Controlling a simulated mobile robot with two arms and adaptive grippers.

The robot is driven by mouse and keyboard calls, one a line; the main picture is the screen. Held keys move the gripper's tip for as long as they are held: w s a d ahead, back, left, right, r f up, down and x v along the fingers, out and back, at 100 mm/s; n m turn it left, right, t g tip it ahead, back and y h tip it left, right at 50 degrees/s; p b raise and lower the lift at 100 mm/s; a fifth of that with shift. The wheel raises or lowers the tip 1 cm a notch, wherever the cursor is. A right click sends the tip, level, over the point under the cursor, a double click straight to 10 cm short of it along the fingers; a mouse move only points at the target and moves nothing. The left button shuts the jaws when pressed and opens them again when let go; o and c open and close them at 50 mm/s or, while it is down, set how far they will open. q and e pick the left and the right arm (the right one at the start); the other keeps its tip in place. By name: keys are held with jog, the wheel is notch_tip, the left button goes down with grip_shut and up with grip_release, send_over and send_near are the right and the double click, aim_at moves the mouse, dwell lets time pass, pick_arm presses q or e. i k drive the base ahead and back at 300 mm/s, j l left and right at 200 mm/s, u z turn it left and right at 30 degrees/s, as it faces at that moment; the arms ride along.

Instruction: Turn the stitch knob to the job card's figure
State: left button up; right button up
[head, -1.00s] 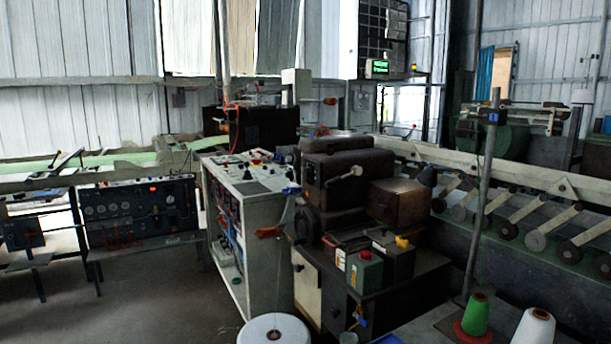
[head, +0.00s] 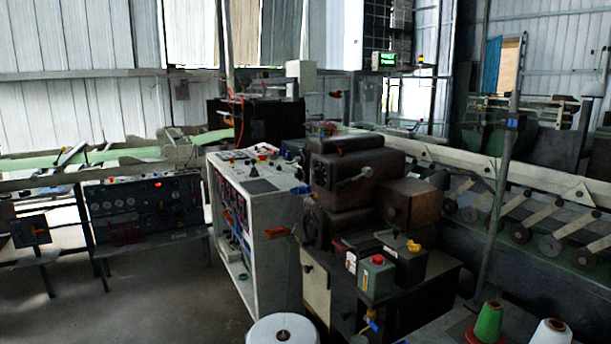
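No stitch knob or job card can be made out for certain. A white control cabinet (head: 265,222) stands in the middle, with small knobs and buttons on its sloped top panel (head: 252,170), too small to tell apart. A dark brown machine (head: 345,190) stands to its right and bears a lever handle. A dark panel with round gauges (head: 143,205) stands at the left. Neither of my grippers shows in the head view.
A white spool (head: 283,330) stands at the bottom middle. A green thread cone (head: 488,322) and a white cone (head: 551,332) stand at the bottom right. A grey metal post (head: 503,190) rises at the right. Grey floor (head: 150,295) is clear at the lower left.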

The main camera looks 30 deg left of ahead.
aim_at(316, 173)
jog(key=i+j, duration=0.1)
jog(key=j, duration=0.35)
jog(key=i+j, duration=0.15)
jog(key=j, duration=0.25)
jog(key=i+j, duration=0.1)
jog(key=j, duration=0.35)
jog(key=i+j, duration=0.15)
jog(key=j, duration=0.3)
jog(key=i+j, duration=0.1)
jog(key=j, duration=0.35)
jog(key=i+j, duration=0.1)
jog(key=j, duration=0.3)
